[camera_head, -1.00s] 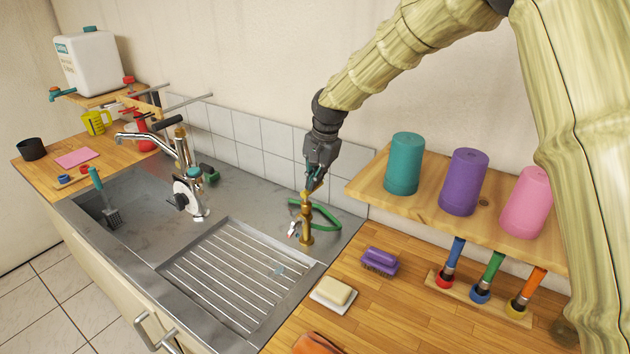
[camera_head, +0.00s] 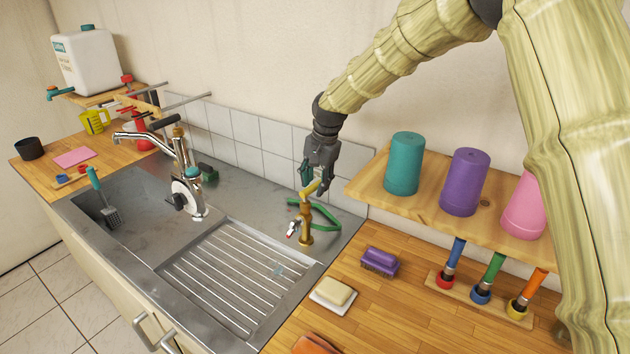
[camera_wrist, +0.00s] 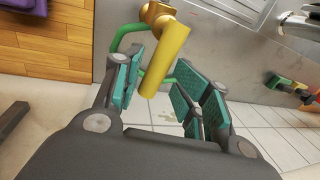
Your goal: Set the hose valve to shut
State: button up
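The hose valve is a brass standpipe (camera_head: 306,226) on the steel counter, with a yellow lever handle (camera_head: 311,187) at its top. A green hose (camera_head: 326,216) runs behind it, and a small red and silver part sits on its left side. My gripper (camera_head: 315,182) is at the top of the valve, with its fingers on either side of the lever. In the wrist view the yellow lever (camera_wrist: 165,60) lies between the teal finger pads, with gaps visible beside it. My gripper (camera_wrist: 155,68) is open there.
A wooden shelf (camera_head: 431,205) with teal, purple and pink cups stands close to the right of my gripper. The tiled wall (camera_head: 252,130) is just behind. The tap (camera_head: 185,170) stands to the left. The drainboard (camera_head: 235,275) in front is clear.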

aim_at(317, 183)
notch_tip(317, 183, up, 12)
jog(key=s+d, duration=0.1)
jog(key=d, duration=0.1)
jog(key=shift+s, duration=0.2)
jog(key=shift+f, duration=0.1)
jog(key=c, duration=0.7)
jog(key=shift+w+a+n, duration=0.1)
jog(key=shift+a+n, duration=0.05)
jog(key=shift+n, duration=0.45)
grip_shut()
jog(key=w+a+n+p, duration=0.1)
jog(key=n, duration=0.4)
jog(key=w+a+n+t+p, duration=0.1)
jog(key=n, duration=0.4)
jog(key=w+a+n+y+p, duration=0.1)
jog(key=a+n, duration=0.1)
jog(key=n, duration=0.3)
jog(key=shift+w+a+f+p, duration=0.1)
jog(key=shift+w+f+p, duration=0.2)
jog(key=shift+f, duration=0.05)
